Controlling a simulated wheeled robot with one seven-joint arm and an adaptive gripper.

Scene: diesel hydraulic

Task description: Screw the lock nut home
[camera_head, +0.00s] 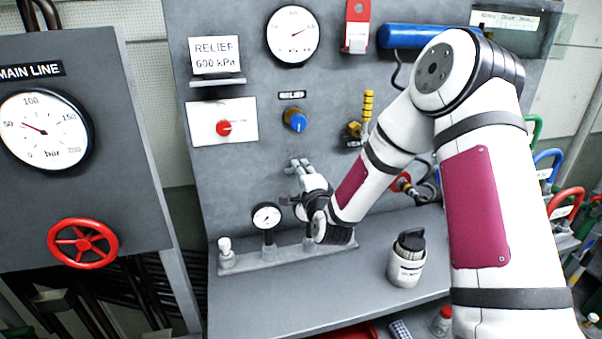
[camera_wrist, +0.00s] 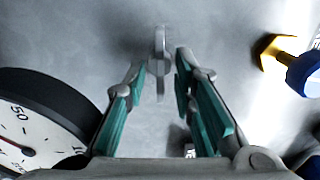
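A grey piece with a round middle and two flat wings (camera_wrist: 160,62), which looks like the lock nut, stands on the grey panel in the wrist view. My gripper (camera_wrist: 161,73) is open, with one green-padded finger on each side of it. Gaps show between the piece and both fingertips, and neither finger visibly touches it. In the head view my gripper (camera_head: 293,184) is at the panel, below the blue relief knob (camera_head: 296,121). There the winged piece cannot be made out against my fingers. The blue knob with its yellow part (camera_wrist: 275,52) shows at the right of the wrist view.
A small gauge (camera_head: 266,216) stands on the ledge close to my gripper and fills the lower left of the wrist view (camera_wrist: 30,140). A red button (camera_head: 223,128) is up left. A white container (camera_head: 406,266) stands on the bench to the right.

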